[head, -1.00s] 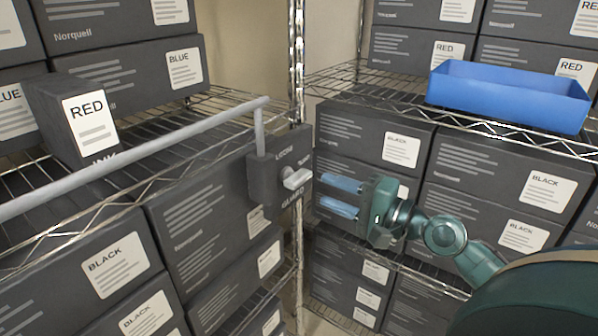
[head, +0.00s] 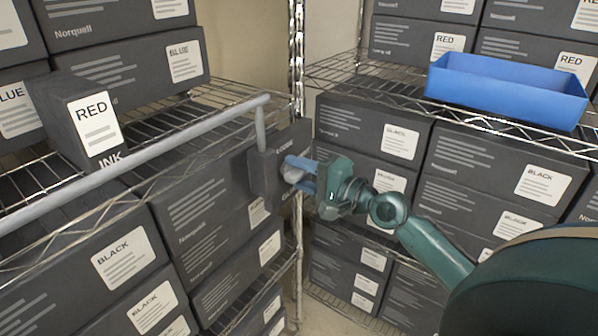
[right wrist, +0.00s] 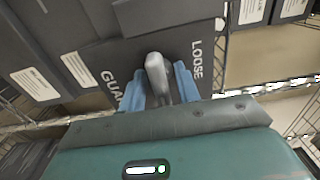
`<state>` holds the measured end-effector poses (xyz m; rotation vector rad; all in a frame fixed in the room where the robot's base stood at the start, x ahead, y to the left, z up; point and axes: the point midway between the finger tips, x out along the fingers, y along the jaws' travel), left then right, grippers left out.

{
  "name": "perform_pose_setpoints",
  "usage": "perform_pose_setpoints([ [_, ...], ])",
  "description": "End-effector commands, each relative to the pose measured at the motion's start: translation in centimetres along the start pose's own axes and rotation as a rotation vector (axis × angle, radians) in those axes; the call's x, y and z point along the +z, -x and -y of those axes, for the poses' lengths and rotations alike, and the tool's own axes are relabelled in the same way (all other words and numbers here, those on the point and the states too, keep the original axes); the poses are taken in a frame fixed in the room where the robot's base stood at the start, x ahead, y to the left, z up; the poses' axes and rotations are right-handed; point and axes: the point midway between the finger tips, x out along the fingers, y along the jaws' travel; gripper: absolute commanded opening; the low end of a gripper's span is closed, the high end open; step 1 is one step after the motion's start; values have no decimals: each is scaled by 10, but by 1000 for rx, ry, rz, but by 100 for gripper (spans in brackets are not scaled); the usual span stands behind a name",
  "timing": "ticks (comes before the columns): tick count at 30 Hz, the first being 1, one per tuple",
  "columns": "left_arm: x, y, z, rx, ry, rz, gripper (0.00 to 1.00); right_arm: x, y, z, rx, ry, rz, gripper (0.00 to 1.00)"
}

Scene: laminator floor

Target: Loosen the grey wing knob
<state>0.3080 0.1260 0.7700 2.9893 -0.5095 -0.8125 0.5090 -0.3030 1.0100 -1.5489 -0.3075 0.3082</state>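The grey wing knob (head: 292,174) sits on a dark bracket block (head: 264,176) at the end of the grey rail's post. My right gripper (head: 301,175) is at the knob in the head view, with its blue fingers above and below it. In the right wrist view the knob (right wrist: 157,75) stands between the two open fingers (right wrist: 160,90), which lie on either side of it. I cannot tell whether either finger touches it. The words LOOSE and GUARD, partly covered, are on the plate around the knob. My left gripper is not in view.
A grey guard rail (head: 150,155) runs across the left wire shelf. A RED ink box (head: 92,118) stands behind it. A metal shelf post (head: 298,90) rises just behind the knob. A blue bin (head: 505,92) sits on the right shelf, above dark boxes (head: 480,165).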

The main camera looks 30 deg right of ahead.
Motion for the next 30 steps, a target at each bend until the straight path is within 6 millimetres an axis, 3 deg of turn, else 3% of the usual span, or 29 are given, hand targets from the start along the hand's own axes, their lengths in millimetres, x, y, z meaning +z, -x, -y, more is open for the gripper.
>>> perform_pose_setpoints([
  [9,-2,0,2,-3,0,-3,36,0,0,0,0,0,0,6],
  [20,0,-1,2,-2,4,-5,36,0,0,-1,0,59,1,6],
  [30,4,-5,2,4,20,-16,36,0,0,-2,2,311,2,6],
])
